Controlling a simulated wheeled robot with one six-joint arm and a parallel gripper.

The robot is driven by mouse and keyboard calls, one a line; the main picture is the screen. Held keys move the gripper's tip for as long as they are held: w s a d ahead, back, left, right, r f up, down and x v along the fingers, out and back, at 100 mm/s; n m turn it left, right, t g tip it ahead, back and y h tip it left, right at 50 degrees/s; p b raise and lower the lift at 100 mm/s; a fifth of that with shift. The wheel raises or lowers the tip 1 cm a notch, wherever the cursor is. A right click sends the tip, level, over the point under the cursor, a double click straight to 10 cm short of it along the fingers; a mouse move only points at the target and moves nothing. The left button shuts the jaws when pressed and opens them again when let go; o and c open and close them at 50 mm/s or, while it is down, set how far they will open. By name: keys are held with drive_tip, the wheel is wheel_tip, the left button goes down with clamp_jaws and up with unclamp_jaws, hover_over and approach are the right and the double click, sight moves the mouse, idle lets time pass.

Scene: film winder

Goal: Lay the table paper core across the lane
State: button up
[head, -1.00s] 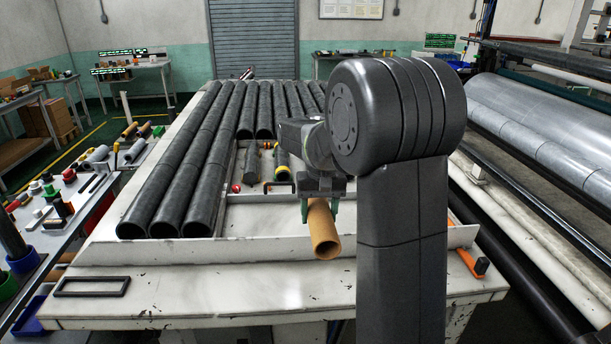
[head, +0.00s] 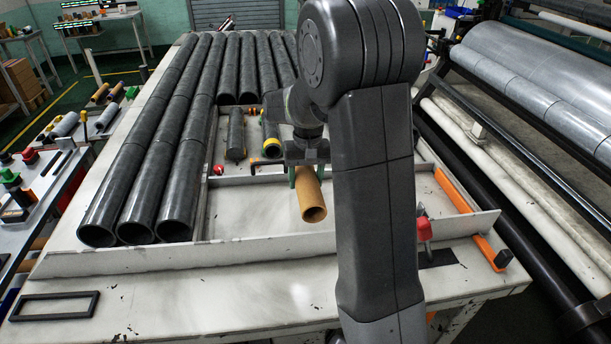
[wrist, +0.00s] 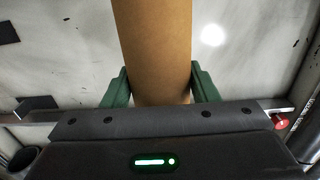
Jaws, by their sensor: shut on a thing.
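The brown paper core (head: 313,203) is a hollow tube with one open end facing the head camera. My gripper (head: 305,176) has its green fingers shut on it, and the wrist view shows a finger on each side of the core (wrist: 152,50). The core appears over the white walled bay (head: 255,213) at the front of the table; its height above the floor is hard to judge. The core's far end is hidden by my gripper in the head view. Which part is the lane cannot be told for certain.
Long black tubes (head: 150,165) lie in rows on the left. A short dark roller (head: 236,135) and a yellow-banded tool (head: 271,140) lie behind the bay. A low front wall (head: 150,257), a red clamp (head: 424,230) and an orange bar (head: 465,215) bound it. A black frame (head: 53,306) lies front left.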

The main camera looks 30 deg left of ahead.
drive_tip(key=shift+f+b, duration=2.55)
drive_tip(key=shift+f, duration=1.5)
